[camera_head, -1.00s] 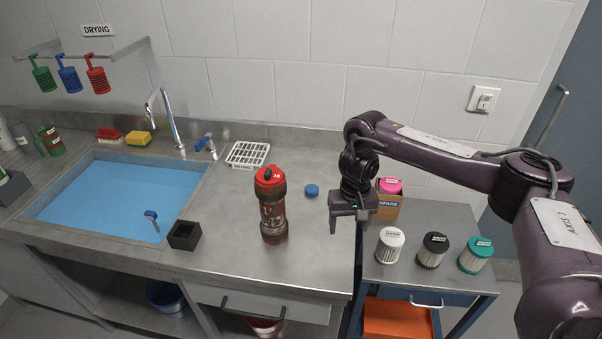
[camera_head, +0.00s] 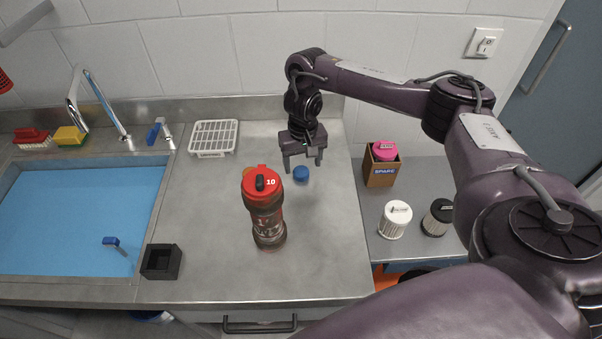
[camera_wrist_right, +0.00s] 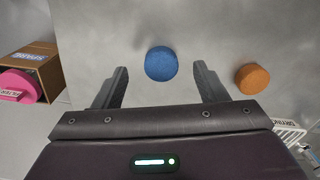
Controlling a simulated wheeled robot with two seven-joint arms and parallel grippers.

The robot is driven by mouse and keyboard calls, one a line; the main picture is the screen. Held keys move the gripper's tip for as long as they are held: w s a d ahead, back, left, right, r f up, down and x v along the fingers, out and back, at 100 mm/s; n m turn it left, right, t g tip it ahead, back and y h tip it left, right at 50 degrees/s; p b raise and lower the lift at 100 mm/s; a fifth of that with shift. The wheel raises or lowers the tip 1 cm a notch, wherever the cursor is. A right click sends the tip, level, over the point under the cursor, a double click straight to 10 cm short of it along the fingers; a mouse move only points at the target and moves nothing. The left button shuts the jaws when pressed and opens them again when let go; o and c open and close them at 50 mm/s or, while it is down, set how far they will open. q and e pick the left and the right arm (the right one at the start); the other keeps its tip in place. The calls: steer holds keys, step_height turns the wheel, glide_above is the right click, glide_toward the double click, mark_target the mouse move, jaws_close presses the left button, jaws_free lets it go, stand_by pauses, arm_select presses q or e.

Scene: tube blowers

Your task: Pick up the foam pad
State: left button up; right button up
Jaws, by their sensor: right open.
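Two round pads lie on the steel worktop, and I cannot tell for sure which one is the foam pad. The blue pad (camera_head: 301,174) is just below my right gripper (camera_head: 303,168), which is open and empty. In the right wrist view the blue pad (camera_wrist_right: 160,63) appears between the spread fingertips of the right gripper (camera_wrist_right: 160,72), with clear gaps on both sides. The orange pad (camera_wrist_right: 252,79) lies outside the fingers, to their right. In the head view a sliver of orange shows behind the red bottle. My left gripper is not in view.
The red-capped bottle (camera_head: 265,215) stands upright near the blue pad. A white drying rack (camera_head: 213,138) lies behind. A black square cup (camera_head: 161,262) stands by the sink (camera_head: 75,215). A cardboard SPARE box (camera_head: 381,170) and filters (camera_head: 395,220) stand on the right cart.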

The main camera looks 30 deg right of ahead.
mark_target(302, 172)
step_height(302, 172, down, 2)
steer(key=shift+w+f+b, duration=0.15)
steer(key=shift+b, duration=0.15)
steer(key=shift+w+f, duration=0.15)
steer(key=shift+f, duration=0.65)
steer(key=c, duration=1.1)
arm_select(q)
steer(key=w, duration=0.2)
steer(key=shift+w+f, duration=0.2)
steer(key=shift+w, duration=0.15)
arm_select(e)
steer(key=shift+o, duration=0.2)
